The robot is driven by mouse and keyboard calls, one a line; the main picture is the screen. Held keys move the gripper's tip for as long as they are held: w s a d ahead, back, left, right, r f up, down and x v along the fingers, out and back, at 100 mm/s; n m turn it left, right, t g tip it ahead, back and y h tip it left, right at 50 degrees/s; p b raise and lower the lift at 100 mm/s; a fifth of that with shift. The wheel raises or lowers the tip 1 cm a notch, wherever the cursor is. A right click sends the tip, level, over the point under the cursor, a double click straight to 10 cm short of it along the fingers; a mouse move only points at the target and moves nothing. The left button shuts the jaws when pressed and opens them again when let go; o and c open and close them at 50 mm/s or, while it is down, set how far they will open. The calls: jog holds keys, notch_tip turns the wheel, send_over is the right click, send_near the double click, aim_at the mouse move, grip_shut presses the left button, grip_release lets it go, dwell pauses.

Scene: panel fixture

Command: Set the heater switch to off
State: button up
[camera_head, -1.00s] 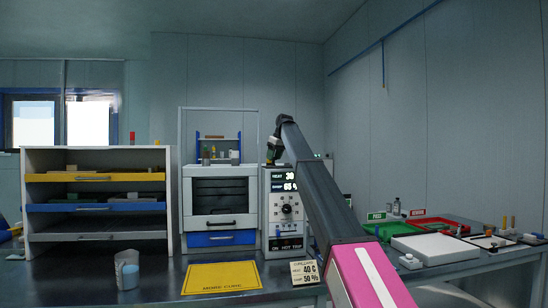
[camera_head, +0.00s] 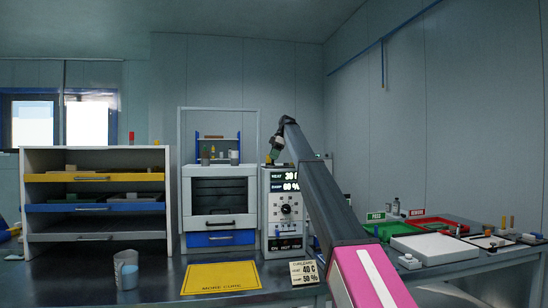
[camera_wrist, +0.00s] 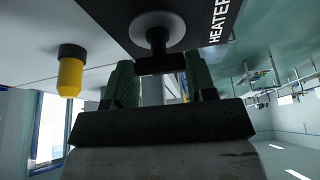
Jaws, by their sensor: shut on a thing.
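The heater switch (camera_wrist: 159,34) shows in the wrist view as a black lever on a round grey base, beside a black plate lettered HEATER (camera_wrist: 222,20). My gripper (camera_wrist: 158,72) has its two green fingers on either side of the lever's dark crossbar end, shut on it. In the head view my gripper (camera_head: 273,154) is at the top of the control panel (camera_head: 286,222). The switch itself cannot be made out there, so its on or off setting is unclear.
A yellow knob (camera_wrist: 70,75) with a black collar is beside the switch. The panel displays show 30 and apparently 60 %. A white oven-like cabinet (camera_head: 219,170) stands left of the panel. A card (camera_head: 304,272) reading 40 C and 50 % stands in front.

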jog(key=shift+n, duration=0.6)
jog(key=o, duration=0.9)
jog(key=shift+o, duration=0.2)
jog(key=shift+w, duration=0.1)
